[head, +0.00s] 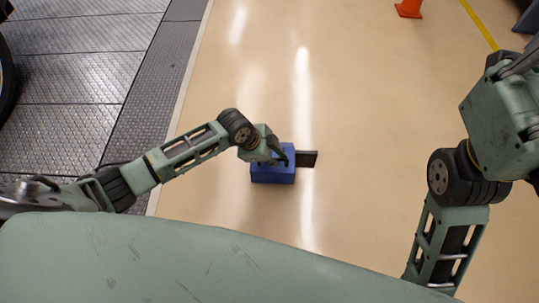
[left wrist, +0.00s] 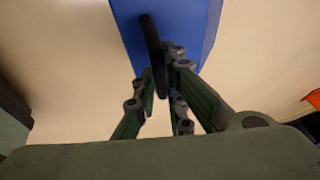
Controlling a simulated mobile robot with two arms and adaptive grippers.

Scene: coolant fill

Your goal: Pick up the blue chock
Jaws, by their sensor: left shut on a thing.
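The blue chock (head: 272,174) is a box-like block on the pale floor in the middle of the head view. My left gripper (head: 279,155) is over its top and shut on a dark, thin upright part of it, like a handle. In the left wrist view the blue chock (left wrist: 185,22) fills the top middle, and the fingers of my left gripper (left wrist: 160,78) close around the dark bar. Whether the chock's underside touches the floor I cannot tell. My right arm shows at the right of the head view, but its gripper does not clearly show.
A flat dark piece (head: 307,159) lies against the chock's right side. Dark metal plating (head: 85,75) covers the floor at left, with part of a black wheel (head: 6,80) at the edge. An orange cone (head: 409,8) stands far back. The pale floor around the chock is clear.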

